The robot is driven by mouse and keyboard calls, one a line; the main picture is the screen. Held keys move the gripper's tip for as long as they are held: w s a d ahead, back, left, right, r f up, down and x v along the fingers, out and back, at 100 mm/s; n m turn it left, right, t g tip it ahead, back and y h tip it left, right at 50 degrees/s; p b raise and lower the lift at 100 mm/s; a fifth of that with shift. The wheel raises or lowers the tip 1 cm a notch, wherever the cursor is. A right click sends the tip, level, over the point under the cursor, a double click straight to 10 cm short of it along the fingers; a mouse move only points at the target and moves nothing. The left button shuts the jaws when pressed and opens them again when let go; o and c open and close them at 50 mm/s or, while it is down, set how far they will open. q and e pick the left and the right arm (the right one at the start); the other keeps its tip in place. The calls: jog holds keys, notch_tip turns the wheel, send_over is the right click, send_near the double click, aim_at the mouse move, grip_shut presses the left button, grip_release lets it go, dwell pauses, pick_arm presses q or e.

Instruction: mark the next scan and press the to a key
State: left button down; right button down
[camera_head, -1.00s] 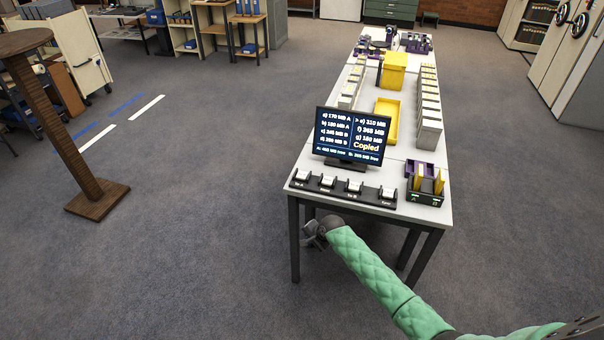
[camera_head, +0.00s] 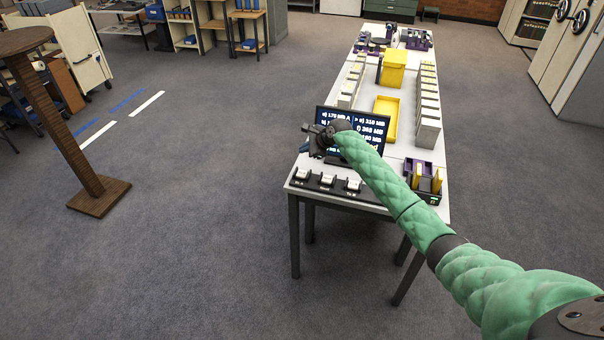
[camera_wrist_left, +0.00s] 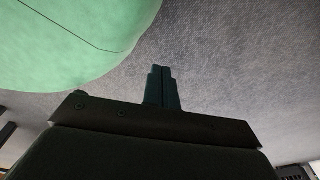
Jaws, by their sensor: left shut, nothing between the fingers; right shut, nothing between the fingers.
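In front lies a dark strip of white keys. The left key (camera_head: 303,174), a middle key (camera_head: 327,180) and another key (camera_head: 353,186) show; the right end is behind my arm. My right gripper (camera_head: 312,132) is shut and empty, in front of the monitor's left side and above the keys, apart from them. My left gripper (camera_wrist_left: 161,72) is shut and empty over grey floor in the left wrist view.
A dark holder with yellow-edged cartridges (camera_head: 425,178) stands right of the monitor. Beyond are a yellow tray (camera_head: 386,112), a yellow box (camera_head: 393,68) and rows of pale boxes (camera_head: 428,122). A brown wooden stand (camera_head: 100,195) is at left.

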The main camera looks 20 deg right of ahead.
aim_at(304, 174)
pick_arm(q)
jog(key=shift+w, duration=0.1)
pick_arm(e)
jog(key=shift+f, duration=0.1)
